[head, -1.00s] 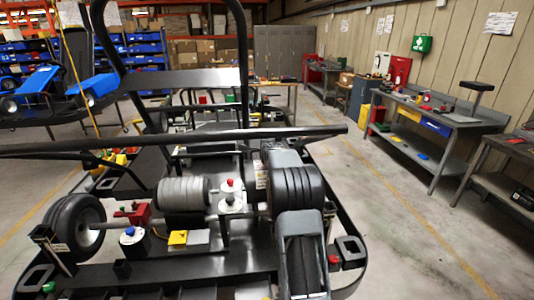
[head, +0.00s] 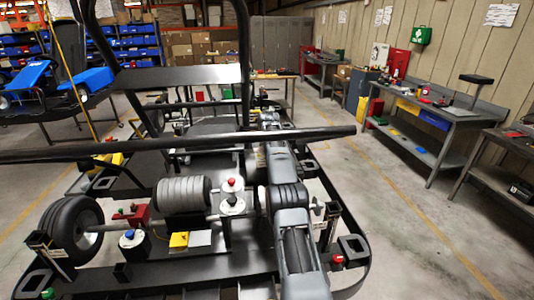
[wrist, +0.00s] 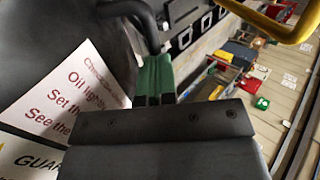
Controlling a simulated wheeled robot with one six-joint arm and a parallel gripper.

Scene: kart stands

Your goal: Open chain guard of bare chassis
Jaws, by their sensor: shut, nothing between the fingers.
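The bare chassis (head: 190,270) is a black kart frame that fills the lower middle of the head view. In the wrist view my gripper (wrist: 154,82) has its green-tipped fingers together, empty. A bent black bar, seemingly a handle (wrist: 137,12), is just beyond the fingertips; I cannot tell whether they touch. A dark surface to the left, seemingly the chain guard (wrist: 50,30), carries a white card with red print (wrist: 65,95) and a label reading "GUAR…" (wrist: 25,158). In the head view my arm hides most of the guard area and my fingertips cannot be made out.
A black crossbar (head: 180,144) spans the chassis, close to my arm. A ribbed grey cylinder (head: 183,195) and a red-topped post (head: 232,192) stand left of my arm. A yellow bar (wrist: 270,20) crosses the wrist view's top right. Floor (head: 410,245) to the right is clear.

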